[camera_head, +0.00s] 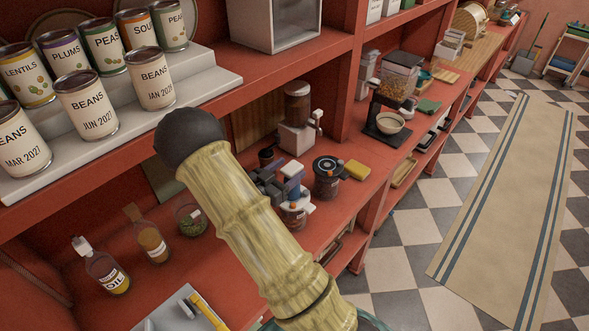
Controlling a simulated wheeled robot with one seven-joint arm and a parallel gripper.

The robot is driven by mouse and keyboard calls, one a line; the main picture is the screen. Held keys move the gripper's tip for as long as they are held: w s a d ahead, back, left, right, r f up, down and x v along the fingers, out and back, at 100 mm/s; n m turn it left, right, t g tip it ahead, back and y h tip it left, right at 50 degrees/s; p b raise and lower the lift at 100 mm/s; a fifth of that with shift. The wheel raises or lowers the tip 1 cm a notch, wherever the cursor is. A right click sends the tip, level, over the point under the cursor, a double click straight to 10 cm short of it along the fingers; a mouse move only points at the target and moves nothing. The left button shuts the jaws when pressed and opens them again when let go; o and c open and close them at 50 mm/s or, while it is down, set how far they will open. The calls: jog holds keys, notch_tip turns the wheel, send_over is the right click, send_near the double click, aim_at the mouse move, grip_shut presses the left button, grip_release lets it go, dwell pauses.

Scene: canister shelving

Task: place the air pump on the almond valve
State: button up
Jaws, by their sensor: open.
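My arm crosses the middle of the view and hides part of the counter. Blue-grey and white blocky parts beyond it look like my gripper (284,186), open, over or just behind a low jar (293,216) with brown contents. The view is too small to show whether they touch. A second jar (327,183) with brown contents stands just to the right, with a dark round lid that has a blue ring and a small orange centre, perhaps a valve. I cannot read which jar holds almonds. I cannot make out the air pump for certain.
A yellow sponge (357,170) lies right of the jars. A grinder (296,125) stands behind them. An oil bottle (105,272), a corked bottle (151,240) and a green-filled jar (191,217) stand left. Labelled cans (86,106) fill the white steps above. The counter's front edge is close.

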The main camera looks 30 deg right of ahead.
jog(key=b+v, duration=0.3)
jog(key=v, duration=0.5)
jog(key=shift+a, duration=0.2)
jog(key=w+a+f+n+t+y, duration=0.1)
jog(key=w+n+t+y, duration=0.2)
jog(key=w+y, duration=0.3)
jog(key=s+a+n+y, duration=0.4)
jog(key=a+n+y, duration=0.15)
jog(key=y, duration=0.35)
jog(key=s+r+n+g+y, duration=0.1)
jog(key=s+n+g, duration=0.4)
jog(key=s, duration=1.1)
jog(key=shift+s+d+g+y, duration=0.3)
jog(key=shift+s+g+y, duration=0.15)
jog(key=shift+g, duration=0.35)
